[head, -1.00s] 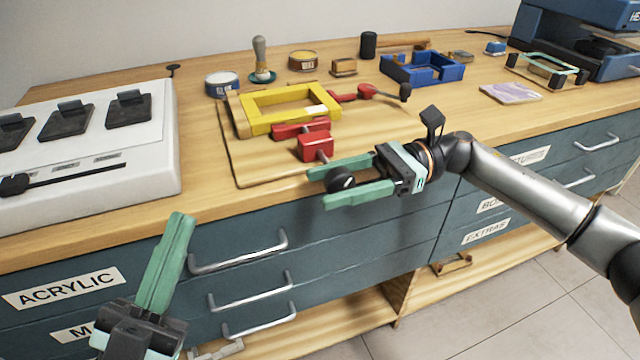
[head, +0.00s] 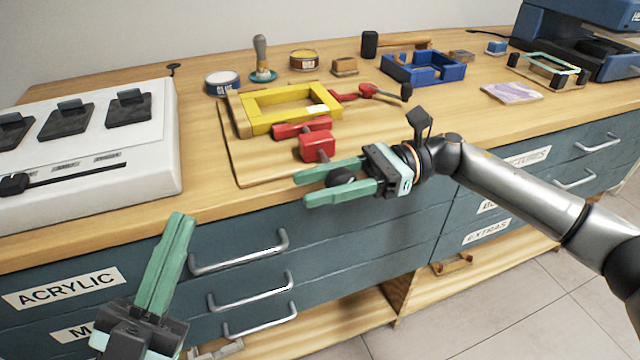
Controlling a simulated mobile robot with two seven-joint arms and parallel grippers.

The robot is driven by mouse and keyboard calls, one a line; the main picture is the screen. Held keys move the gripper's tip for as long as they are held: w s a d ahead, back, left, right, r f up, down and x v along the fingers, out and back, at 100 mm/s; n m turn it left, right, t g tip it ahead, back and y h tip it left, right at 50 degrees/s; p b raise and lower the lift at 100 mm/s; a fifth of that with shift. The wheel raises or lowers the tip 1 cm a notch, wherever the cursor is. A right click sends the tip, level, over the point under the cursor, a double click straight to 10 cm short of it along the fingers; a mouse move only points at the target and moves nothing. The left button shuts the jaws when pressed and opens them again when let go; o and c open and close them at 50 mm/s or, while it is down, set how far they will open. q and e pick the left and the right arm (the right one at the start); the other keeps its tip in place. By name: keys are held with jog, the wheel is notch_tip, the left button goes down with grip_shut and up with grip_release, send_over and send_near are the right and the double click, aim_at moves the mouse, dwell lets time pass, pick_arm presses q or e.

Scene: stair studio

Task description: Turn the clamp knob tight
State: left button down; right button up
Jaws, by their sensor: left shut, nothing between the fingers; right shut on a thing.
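The red clamp (head: 317,145) sits on the wooden board at the counter's front, beside the yellow frame (head: 252,122). Its dark round knob (head: 341,176) sticks out toward the front edge and is partly hidden by my gripper. My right gripper (head: 325,184) has its green fingers on either side of the knob and is shut on it. My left gripper (head: 178,228) is shut and empty, low in front of the drawers, well left of the clamp.
A white machine (head: 95,150) stands at the left. A glue tin (head: 222,84), a stamp-like tool (head: 261,58), a blue tray (head: 422,68) and a purple card (head: 511,92) are farther back. Drawer handles (head: 240,252) stick out below the counter.

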jog(key=shift+s+f+g, duration=0.15)
jog(key=shift+s+g, duration=0.15)
grip_shut()
jog(key=y+b, duration=0.2)
jog(key=b, duration=0.2)
jog(key=g+y+b, duration=0.1)
jog(key=y+b, duration=0.1)
jog(key=b, duration=0.2)
jog(key=r+y+b, duration=0.1)
jog(key=b, duration=0.3)
jog(key=shift+d+g+y, duration=0.15)
jog(key=shift+g+y, duration=0.15)
jog(key=shift+y, duration=0.1)
pick_arm(q)
notch_tip(320, 180, down, 12)
jog(key=d+g+h+b, duration=0.1)
jog(key=shift+s+d+f+m+h, duration=0.2)
jog(key=shift+s+d+m+h, duration=0.15)
jog(key=shift+s, duration=0.1)
pick_arm(e)
jog(key=shift+r+y, duration=0.25)
jog(key=shift+y, duration=0.15)
jog(key=shift+d, duration=0.1)
jog(key=o, duration=0.6)
grip_release()
jog(key=shift+o, duration=1.4)
jog(key=shift+d+r, duration=0.1)
jog(key=shift+r, duration=0.05)
pick_arm(q)
jog(key=shift+s, duration=0.1)
